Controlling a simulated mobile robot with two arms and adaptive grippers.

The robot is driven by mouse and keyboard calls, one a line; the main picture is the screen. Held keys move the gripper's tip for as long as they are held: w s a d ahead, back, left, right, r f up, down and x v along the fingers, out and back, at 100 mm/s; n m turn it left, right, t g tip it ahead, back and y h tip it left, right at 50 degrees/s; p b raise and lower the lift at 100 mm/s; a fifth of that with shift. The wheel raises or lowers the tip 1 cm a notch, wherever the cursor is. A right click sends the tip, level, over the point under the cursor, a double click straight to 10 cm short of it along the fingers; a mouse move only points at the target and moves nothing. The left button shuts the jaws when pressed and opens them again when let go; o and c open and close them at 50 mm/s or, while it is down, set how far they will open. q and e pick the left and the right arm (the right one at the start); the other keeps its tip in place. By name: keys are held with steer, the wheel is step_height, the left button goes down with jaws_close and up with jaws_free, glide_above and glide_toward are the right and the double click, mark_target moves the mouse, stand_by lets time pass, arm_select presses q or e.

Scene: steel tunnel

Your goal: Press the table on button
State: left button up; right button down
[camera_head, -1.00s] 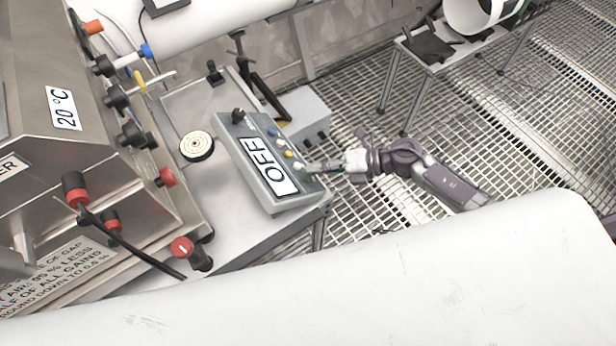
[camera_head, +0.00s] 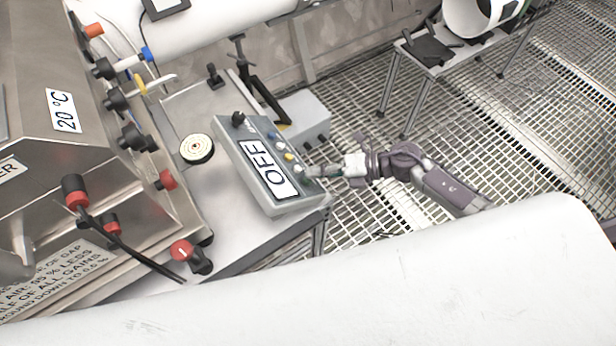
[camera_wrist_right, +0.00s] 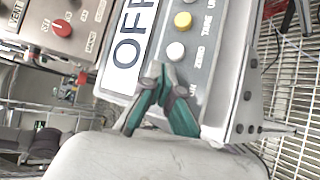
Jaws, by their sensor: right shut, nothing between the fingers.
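A grey control box (camera_head: 238,158) stands on the steel table with a display reading OFF (camera_head: 266,168). A row of buttons runs along its right side, including a blue one (camera_head: 272,134), a yellow one (camera_head: 289,156) and a white one (camera_head: 298,169). My right gripper (camera_head: 309,171) is shut and empty, at the box's right edge beside the white button. Its teal fingers (camera_wrist_right: 161,76) point at the lower panel; contact cannot be told. My left gripper is out of view.
A steel machine with knobs and a 20 °C label (camera_head: 64,110) stands at the left. A round dial (camera_head: 196,148) lies left of the box. A large white cylinder (camera_head: 400,270) crosses the foreground. Open grating floor (camera_head: 365,215) lies to the right.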

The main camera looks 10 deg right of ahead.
stand_by(0.4)
steer(key=shift+s+a+f+b, duration=0.1)
steer(key=shift+a+f+b, duration=0.15)
steer(key=shift+f+b, duration=0.1)
steer(key=shift+r, duration=0.1)
steer(key=shift+d+r, duration=0.2)
steer(key=shift+r, duration=0.05)
stand_by(0.3)
steer(key=shift+r+p, duration=0.1)
steer(key=shift+p, duration=0.25)
steer(key=d+r, duration=0.1)
steer(key=w+d+r+p, duration=0.1)
steer(key=r, duration=0.1)
steer(key=d+r+p, duration=0.1)
steer(key=shift+w+d+r, duration=0.15)
steer(key=shift+w+r, duration=0.05)
steer(key=shift+r, duration=0.2)
stand_by(0.5)
